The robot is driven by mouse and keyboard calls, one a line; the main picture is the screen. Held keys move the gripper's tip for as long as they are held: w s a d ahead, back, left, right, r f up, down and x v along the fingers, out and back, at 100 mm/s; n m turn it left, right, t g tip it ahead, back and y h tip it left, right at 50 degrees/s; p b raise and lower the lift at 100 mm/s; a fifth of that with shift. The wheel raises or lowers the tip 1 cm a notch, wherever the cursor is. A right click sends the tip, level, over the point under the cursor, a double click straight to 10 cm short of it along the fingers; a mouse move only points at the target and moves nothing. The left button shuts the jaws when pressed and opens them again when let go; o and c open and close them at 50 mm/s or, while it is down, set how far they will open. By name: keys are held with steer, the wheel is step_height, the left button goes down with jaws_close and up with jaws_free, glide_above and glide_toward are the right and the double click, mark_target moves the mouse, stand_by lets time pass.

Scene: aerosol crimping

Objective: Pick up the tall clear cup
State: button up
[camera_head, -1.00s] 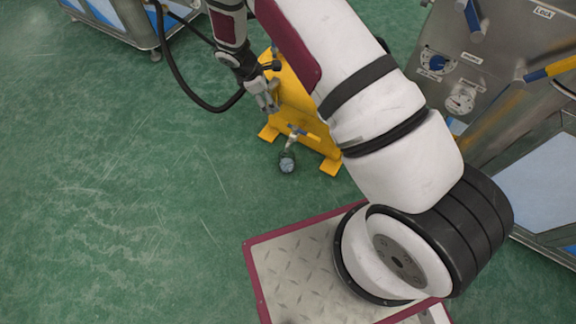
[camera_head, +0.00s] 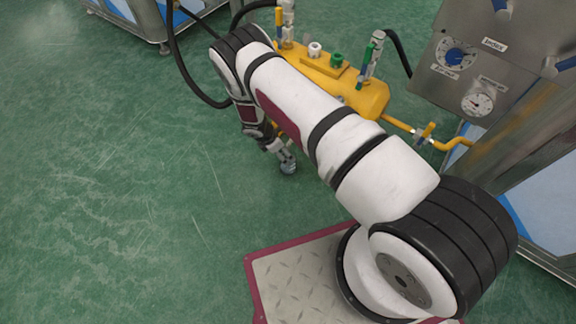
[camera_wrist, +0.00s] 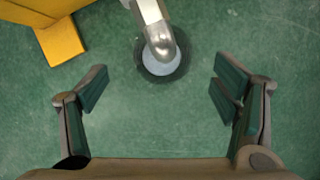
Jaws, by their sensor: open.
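A round vessel with a dark rim and pale inside, which I take to be the tall clear cup (camera_wrist: 152,68), shows from above in the wrist view. It stands beneath a metal spout that hides part of its opening. In the head view it shows small on the floor (camera_head: 288,168), beside my gripper (camera_head: 271,146). In the wrist view my gripper (camera_wrist: 160,92) is open and empty. Its two fingers are spread left and right of the cup, which lies ahead between them and apart from both. The cup's height cannot be told from above.
A yellow tank (camera_head: 325,72) with valves and hoses stands close beside my arm. Its yellow foot (camera_wrist: 62,42) lies at the upper left of the wrist view. A metal cabinet with gauges (camera_head: 465,65) stands at right. Green floor at left is clear.

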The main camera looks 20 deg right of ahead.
steer(key=b+x, duration=0.3)
steer(key=x, duration=0.3)
steer(key=shift+d, duration=0.2)
steer(key=shift+s, duration=0.1)
steer(key=c, duration=1.8)
steer(key=shift+r, duration=0.15)
